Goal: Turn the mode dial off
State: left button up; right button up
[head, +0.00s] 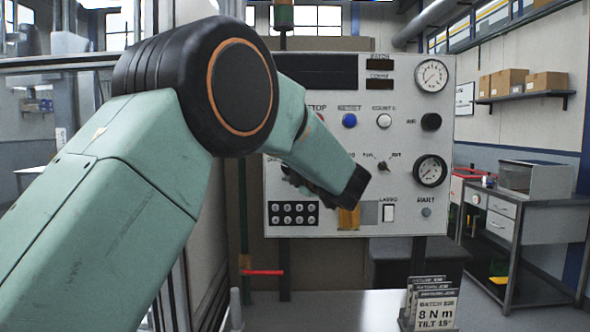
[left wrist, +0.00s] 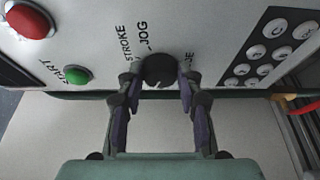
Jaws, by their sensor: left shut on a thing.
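The mode dial (left wrist: 160,70) is a round black knob on the pale control panel, with STROKE, JOG and a partly covered label printed around it. My left gripper (left wrist: 159,82) has one finger on each side of the dial and is shut on it. The dial's pointer direction is not clear, and I see no OFF label in the left wrist view. In the head view my left arm covers the dial and most of the gripper. My right gripper is in neither view.
The panel (head: 300,222) also bears a red button (left wrist: 28,20), a green button (left wrist: 77,75) and a black keypad (left wrist: 268,48) near the dial. A small black selector (head: 384,167) and two gauges sit further right. Batch cards (head: 434,305) stand on the bench below.

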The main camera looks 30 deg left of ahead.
pick_arm(q)
jog(key=o, duration=1.2)
jog(key=shift+s+a, duration=0.1)
jog(key=shift+s, duration=0.05)
jog(key=v, duration=0.7)
jog(key=shift+d, duration=0.2)
jog(key=shift+s, duration=0.1)
